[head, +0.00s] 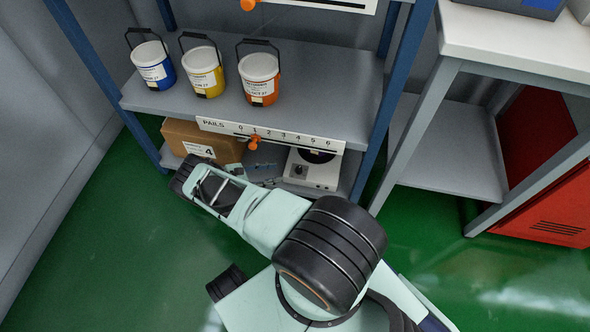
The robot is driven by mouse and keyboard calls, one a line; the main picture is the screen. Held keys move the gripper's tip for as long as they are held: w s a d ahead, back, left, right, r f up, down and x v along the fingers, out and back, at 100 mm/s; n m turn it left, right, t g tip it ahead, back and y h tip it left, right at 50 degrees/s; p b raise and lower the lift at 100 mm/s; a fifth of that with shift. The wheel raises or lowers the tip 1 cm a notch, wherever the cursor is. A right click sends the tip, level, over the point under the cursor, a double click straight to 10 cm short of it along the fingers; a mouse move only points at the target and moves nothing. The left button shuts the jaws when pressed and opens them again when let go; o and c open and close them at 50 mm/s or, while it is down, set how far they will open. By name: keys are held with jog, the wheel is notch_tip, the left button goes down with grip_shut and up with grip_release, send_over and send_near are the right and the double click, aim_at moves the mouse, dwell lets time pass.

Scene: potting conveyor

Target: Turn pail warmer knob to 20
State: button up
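The pail warmer (313,170) is a white box with a round dark plate on top. It sits on the lower shelf, below the numbered strip. Its front face carries a small dark knob (298,170); the dial marks and the knob's setting are too small to read. My gripper (268,182) seems to be the small dark shape at the shelf's front edge, left of the warmer and apart from the knob. My arm partly hides it, and I cannot tell whether its fingers are open or shut.
A cardboard box (203,141) stands left of the warmer. The PAILS strip (272,135), with an orange slider (254,143), overhangs it. Blue (152,66), yellow (203,72) and orange (259,79) pails stand on the shelf above. A blue post (395,100) rises right of the warmer.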

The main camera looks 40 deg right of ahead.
aim_at(297, 169)
jog(key=b+x, duration=0.1)
jog(key=x, duration=0.9)
jog(key=shift+d+f, duration=0.2)
grip_shut()
jog(key=shift+s, duration=0.1)
